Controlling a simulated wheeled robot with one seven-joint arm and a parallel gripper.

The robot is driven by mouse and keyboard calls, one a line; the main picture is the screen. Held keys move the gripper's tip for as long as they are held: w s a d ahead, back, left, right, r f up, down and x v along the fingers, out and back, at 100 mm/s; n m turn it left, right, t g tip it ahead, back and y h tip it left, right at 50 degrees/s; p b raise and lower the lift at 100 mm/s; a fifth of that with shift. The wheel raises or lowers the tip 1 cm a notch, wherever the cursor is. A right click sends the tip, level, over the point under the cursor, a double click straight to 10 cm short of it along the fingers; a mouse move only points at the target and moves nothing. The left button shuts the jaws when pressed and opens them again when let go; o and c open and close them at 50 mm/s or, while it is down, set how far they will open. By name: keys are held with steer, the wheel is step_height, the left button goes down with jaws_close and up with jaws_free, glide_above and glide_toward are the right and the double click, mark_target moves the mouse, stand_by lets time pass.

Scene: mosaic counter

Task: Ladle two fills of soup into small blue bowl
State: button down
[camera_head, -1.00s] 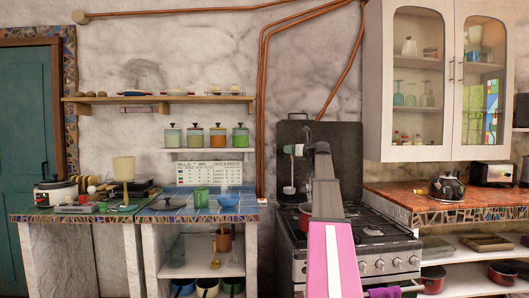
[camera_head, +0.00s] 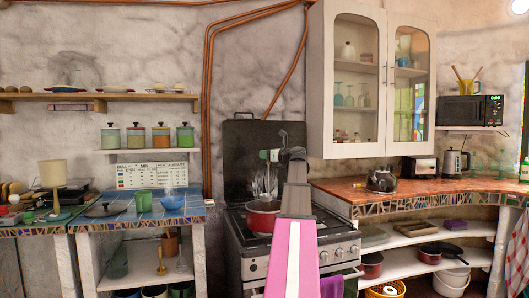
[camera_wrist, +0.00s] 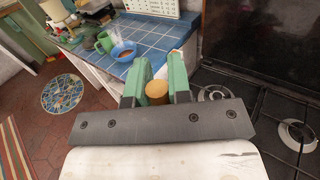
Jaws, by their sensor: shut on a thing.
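The small blue bowl (camera_head: 171,200) stands on the blue-tiled counter left of the stove. In the wrist view the blue bowl (camera_wrist: 123,54) shows something brownish inside. A red pot (camera_head: 263,217) sits on the stove with pale steam above it. My gripper (camera_head: 269,155) is above the pot. In the wrist view its green fingers (camera_wrist: 157,90) are shut on a tan, round-ended handle (camera_wrist: 157,94), which looks like the ladle's. The ladle's cup is not clearly visible, and I cannot tell whether it is inside the pot.
A green mug (camera_head: 143,201) stands just left of the bowl, and a dark lid (camera_head: 105,209) lies farther left. A dark panel (camera_head: 245,150) rises behind the stove.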

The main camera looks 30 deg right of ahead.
step_height(320, 180, down, 11)
stand_by(1.0)
stand_by(0.8)
step_height(320, 180, up, 12)
stand_by(1.5)
steer(key=shift+w+f, duration=0.1)
